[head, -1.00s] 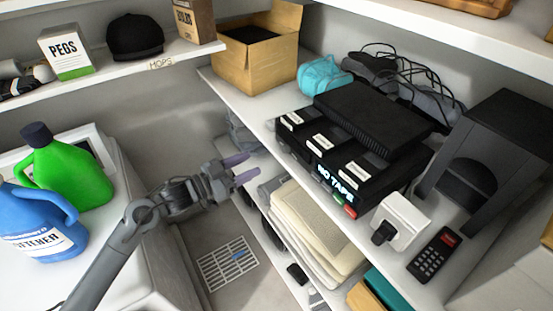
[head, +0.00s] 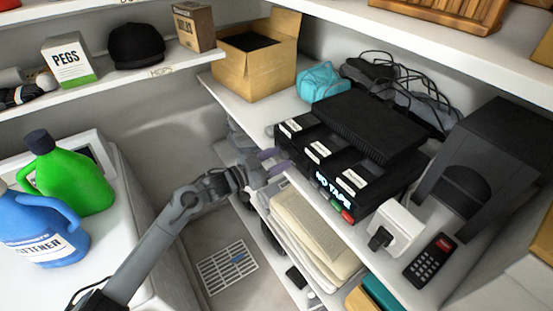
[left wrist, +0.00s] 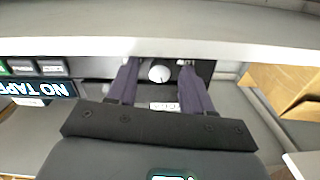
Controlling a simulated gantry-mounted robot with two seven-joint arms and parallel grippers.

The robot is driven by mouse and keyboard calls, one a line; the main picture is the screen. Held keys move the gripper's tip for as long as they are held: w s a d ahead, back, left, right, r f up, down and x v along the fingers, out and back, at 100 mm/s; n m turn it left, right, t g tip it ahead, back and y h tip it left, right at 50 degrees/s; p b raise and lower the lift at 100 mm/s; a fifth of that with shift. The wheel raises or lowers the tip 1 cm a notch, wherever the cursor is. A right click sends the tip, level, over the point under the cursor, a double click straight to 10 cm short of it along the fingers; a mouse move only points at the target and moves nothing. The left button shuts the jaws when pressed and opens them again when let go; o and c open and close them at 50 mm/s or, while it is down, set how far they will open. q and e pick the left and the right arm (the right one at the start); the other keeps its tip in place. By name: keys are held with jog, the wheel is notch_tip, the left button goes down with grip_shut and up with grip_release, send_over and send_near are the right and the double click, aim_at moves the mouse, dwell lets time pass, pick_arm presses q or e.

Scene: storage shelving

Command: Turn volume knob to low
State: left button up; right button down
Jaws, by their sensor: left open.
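A black tape machine (head: 352,167) with a lit "NO TAPE" display (head: 334,187) sits on the middle shelf. My left gripper (head: 275,161) is at the left end of its front. In the left wrist view, a round white knob (left wrist: 159,73) with a small mark shows between the two purple fingers of my left gripper (left wrist: 158,66). The fingers are open, one on each side of the knob, with visible gaps. I cannot tell how deep around it they reach. The knob does not show clearly in the head view. My right gripper is not in view.
A flat black box (head: 371,124) lies on top of the machine. A cardboard box (head: 256,60) is on the shelf behind. Folded cloths (head: 312,235) lie on the shelf below.

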pick_arm(q)
grip_shut()
jog(key=n+p, duration=0.2)
jog(key=shift+r+n, duration=0.3)
jog(key=shift+n, duration=0.1)
jog(key=shift+f+n+p, duration=0.2)
jog(key=shift+n+p, duration=0.35)
jog(key=shift+n, duration=0.15)
grip_release()
jog(key=shift+f, duration=0.1)
